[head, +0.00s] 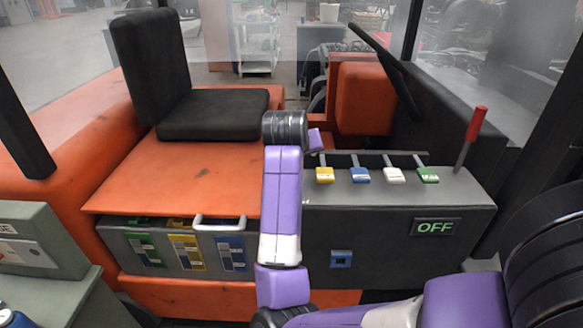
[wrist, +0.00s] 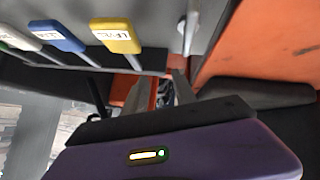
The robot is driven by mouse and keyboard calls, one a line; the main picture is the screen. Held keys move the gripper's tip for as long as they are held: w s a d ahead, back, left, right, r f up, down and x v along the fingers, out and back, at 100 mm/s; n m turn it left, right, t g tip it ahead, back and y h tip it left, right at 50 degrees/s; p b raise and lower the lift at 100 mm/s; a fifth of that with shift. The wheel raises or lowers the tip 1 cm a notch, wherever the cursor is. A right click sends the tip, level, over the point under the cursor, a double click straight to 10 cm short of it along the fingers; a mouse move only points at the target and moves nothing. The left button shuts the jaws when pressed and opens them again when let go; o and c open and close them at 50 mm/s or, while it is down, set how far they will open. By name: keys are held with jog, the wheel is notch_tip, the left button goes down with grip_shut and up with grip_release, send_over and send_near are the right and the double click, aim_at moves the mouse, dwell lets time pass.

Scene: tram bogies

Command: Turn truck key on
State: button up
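A dark control console (head: 400,250) stands right of centre in the head view. Its front has a small blue square fitting (head: 340,259), perhaps the key switch; I cannot make out a key in it. My gripper (head: 322,157) is above the console's left end, near the yellow lever, partly hidden behind my arm. In the wrist view my gripper (wrist: 160,88) has its two fingers apart, with nothing seen between them. The blue fitting does not show in the wrist view.
Yellow (head: 325,174), blue (head: 360,175), white (head: 395,175) and green (head: 428,175) levers line the console top. A red-handled lever (head: 472,135) rises at right.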

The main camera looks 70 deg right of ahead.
jog(key=a+y, duration=0.1)
jog(key=a+r+m+y, duration=0.1)
jog(key=y, duration=0.1)
jog(key=w+a+r+m+y, duration=0.1)
jog(key=a, duration=0.1)
jog(key=shift+y+p, duration=0.3)
jog(key=shift+p, duration=0.05)
jog(key=shift+w+a+f+y, duration=0.1)
jog(key=shift+w+a+y, duration=0.15)
jog(key=shift+a+y, duration=0.15)
jog(key=x, duration=0.7)
jog(key=shift+d+f, duration=0.15)
jog(key=shift+f, duration=0.05)
grip_shut()
